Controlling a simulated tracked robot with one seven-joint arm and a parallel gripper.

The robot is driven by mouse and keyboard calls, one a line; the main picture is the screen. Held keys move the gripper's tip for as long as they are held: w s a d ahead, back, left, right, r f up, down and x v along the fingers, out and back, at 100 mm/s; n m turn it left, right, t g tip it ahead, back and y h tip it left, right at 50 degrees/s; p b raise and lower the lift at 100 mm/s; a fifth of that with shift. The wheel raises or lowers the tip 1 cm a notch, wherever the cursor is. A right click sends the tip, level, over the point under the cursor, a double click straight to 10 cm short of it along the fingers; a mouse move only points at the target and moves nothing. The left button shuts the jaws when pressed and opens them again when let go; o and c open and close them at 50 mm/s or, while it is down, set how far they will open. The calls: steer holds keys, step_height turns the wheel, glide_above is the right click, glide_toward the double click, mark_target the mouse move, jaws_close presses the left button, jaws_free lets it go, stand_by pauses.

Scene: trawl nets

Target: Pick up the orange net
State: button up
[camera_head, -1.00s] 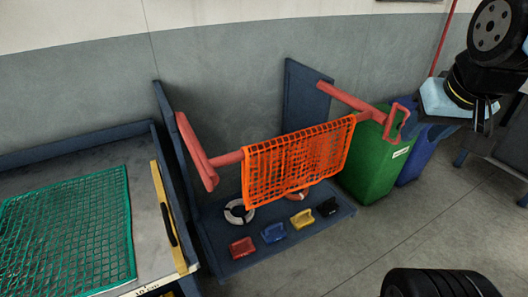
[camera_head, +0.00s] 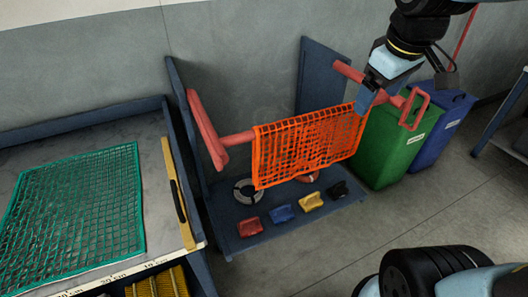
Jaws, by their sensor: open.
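The orange net (camera_head: 305,148) hangs draped over a red horizontal bar (camera_head: 236,139) on a blue rack. My gripper (camera_head: 366,98) is at the upper right end of the net, pointing down, near the net's right edge and the bar. It looks empty and open, though its fingers are small and partly merged with the view of the bar. I cannot tell whether it touches the net.
Several coloured blocks and a ring sit on the rack's blue base shelf (camera_head: 240,243). A green bin (camera_head: 385,150) and a blue bin (camera_head: 440,130) stand at right.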

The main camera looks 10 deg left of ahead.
steer(key=w+a+f+n+g, duration=0.2)
steer(key=a+f+n, duration=0.3)
steer(key=a+n, duration=0.55)
steer(key=w+a+f+n+g, duration=0.25)
steer(key=a+f+n, duration=0.35)
steer(key=a, duration=0.7)
step_height(320, 180, down, 10)
steer(key=n, duration=0.1)
steer(key=shift+d+r+t, duration=0.2)
steer(key=shift+r+t, duration=0.05)
steer(key=shift+t, duration=0.1)
steer(key=shift+s, duration=0.1)
steer(key=shift+s+d+f, duration=0.1)
steer(key=c, duration=0.4)
steer(key=c, duration=0.7)
steer(key=shift+c, duration=0.2)
